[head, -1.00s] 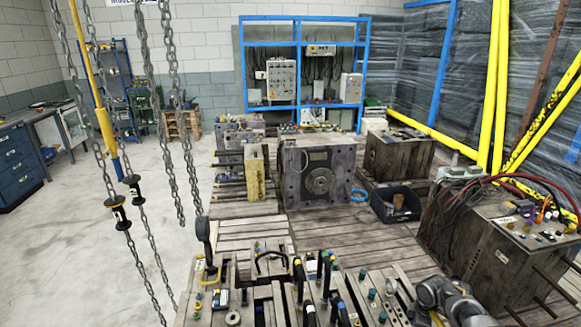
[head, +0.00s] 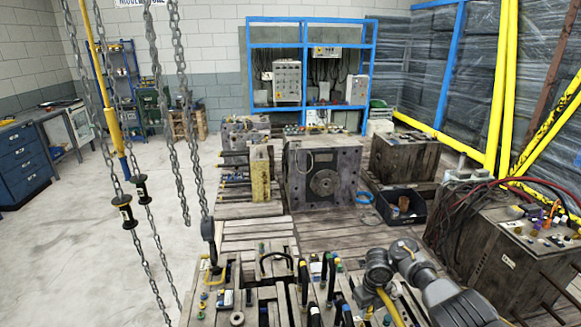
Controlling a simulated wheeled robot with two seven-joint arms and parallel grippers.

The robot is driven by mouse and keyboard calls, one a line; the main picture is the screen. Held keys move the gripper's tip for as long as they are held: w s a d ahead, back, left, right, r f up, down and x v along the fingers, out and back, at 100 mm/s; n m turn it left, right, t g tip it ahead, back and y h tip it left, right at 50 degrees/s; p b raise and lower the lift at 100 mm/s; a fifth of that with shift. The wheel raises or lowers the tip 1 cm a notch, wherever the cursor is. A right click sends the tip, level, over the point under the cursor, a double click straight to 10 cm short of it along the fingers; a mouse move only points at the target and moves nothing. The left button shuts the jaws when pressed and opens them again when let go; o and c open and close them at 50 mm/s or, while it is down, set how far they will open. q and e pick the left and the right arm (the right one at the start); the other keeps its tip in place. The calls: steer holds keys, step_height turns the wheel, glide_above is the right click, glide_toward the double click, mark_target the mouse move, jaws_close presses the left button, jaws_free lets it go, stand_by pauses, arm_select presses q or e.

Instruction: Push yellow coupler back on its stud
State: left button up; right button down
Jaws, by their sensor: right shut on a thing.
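My right gripper (head: 366,299) is over the right part of the mould block (head: 237,317) in the foreground. Its arm comes in from the lower right and its wrist hides much of the fingers. It is shut on the yellow coupler, which is small and mostly hidden. A yellow hose (head: 391,306) curves down beside the wrist. Teal-capped fittings stand on the block around the gripper. I cannot tell which is the coupler's stud, or whether the coupler touches one. My left gripper is not in view.
Black hoses (head: 304,281) stand up from the block left of the gripper. Hanging chains (head: 171,110) drop at the left. A mould (head: 324,172) and a black bin (head: 404,207) stand behind. A block with red cables (head: 500,245) is at the right.

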steer(key=w+a+r+n, duration=0.1)
steer(key=a+r+n, duration=0.55)
steer(key=r, duration=0.35)
steer(key=w+a+r+n, duration=0.2)
steer(key=a+r+n, duration=0.4)
steer(key=r+n, duration=0.3)
steer(key=s+a+r+n, duration=0.7)
steer(key=r, duration=0.2)
steer(key=s+d+f+n, duration=0.1)
steer(key=s+d+n, duration=0.3)
steer(key=s, duration=0.5)
steer(key=s+d+f+n, duration=0.2)
steer(key=s+d+n, duration=0.3)
steer(key=s+d, duration=0.75)
step_height(320, 180, down, 11)
steer(key=w+d+b, duration=0.1)
steer(key=w+b, duration=0.1)
steer(key=b, duration=0.8)
steer(key=shift+b, duration=0.35)
